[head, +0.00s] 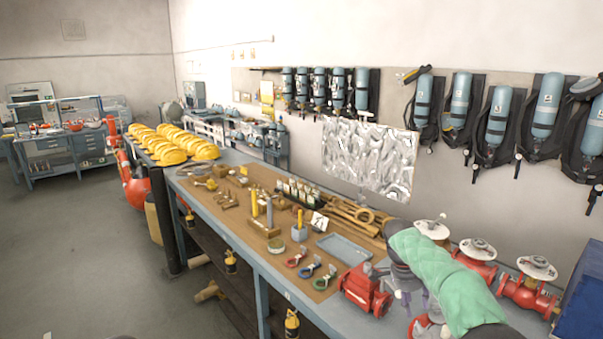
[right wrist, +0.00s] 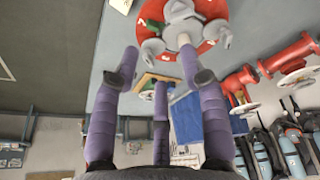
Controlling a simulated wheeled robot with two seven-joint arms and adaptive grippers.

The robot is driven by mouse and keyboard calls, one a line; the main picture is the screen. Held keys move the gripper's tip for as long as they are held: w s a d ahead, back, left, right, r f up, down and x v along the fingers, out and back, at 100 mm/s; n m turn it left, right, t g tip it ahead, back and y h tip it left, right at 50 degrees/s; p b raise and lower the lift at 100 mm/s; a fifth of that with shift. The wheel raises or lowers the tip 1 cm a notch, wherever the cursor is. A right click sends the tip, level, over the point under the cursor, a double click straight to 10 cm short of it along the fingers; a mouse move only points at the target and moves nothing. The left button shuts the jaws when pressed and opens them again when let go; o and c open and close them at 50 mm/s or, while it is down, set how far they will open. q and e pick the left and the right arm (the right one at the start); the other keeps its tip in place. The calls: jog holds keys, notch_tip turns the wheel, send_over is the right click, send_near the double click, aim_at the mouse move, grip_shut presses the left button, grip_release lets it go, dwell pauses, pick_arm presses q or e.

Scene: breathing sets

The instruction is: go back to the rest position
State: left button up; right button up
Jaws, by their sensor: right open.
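My right arm, in a green sleeve, comes in from the lower right of the head view over the right end of the workbench (head: 262,256). Its gripper (head: 412,298) points down there, partly hidden behind the arm. In the right wrist view its purple fingers (right wrist: 160,65) are spread apart with nothing between them. A red disc with a grey fitting (right wrist: 183,14) is just beyond the fingertips in that view; I cannot tell whether they touch. A red valve body (head: 366,290) stands left of the gripper in the head view. My left gripper is not in view.
Red valves with white handwheels (head: 478,249) stand right of and behind my arm. A grey-blue tray (head: 344,249) and coloured ring tools (head: 310,271) lie to the left. Yellow helmets (head: 172,155) fill the bench's far end. Open floor (head: 75,250) lies left.

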jog(key=s+a+f+n+y+b, duration=0.2)
jog(key=s+a+f+n, duration=0.15)
jog(key=f, duration=0.75)
jog(key=s+a+f+n+y+b, duration=0.1)
jog(key=s+a+f+n, duration=0.3)
jog(key=f, duration=0.7)
jog(key=s+a+f+n+y+b, duration=0.15)
jog(key=a+f, duration=0.45)
jog(key=f, duration=0.6)
jog(key=s+a+f+n+y+b, duration=0.1)
jog(key=s+a+f, duration=0.1)
jog(key=s+f, duration=0.3)
jog(key=s+a+f+n+y+b, duration=0.1)
jog(key=s+f, duration=0.4)
jog(key=s, duration=0.7)
jog(key=s+a+f+n+y+b, duration=0.1)
jog(key=s+a+f+n+b, duration=0.1)
jog(key=s, duration=0.7)
notch_tip(320, 180, down, 3)
jog(key=shift+s+a+f+b, duration=0.2)
jog(key=shift+a+b, duration=0.5)
jog(key=shift+a, duration=0.35)
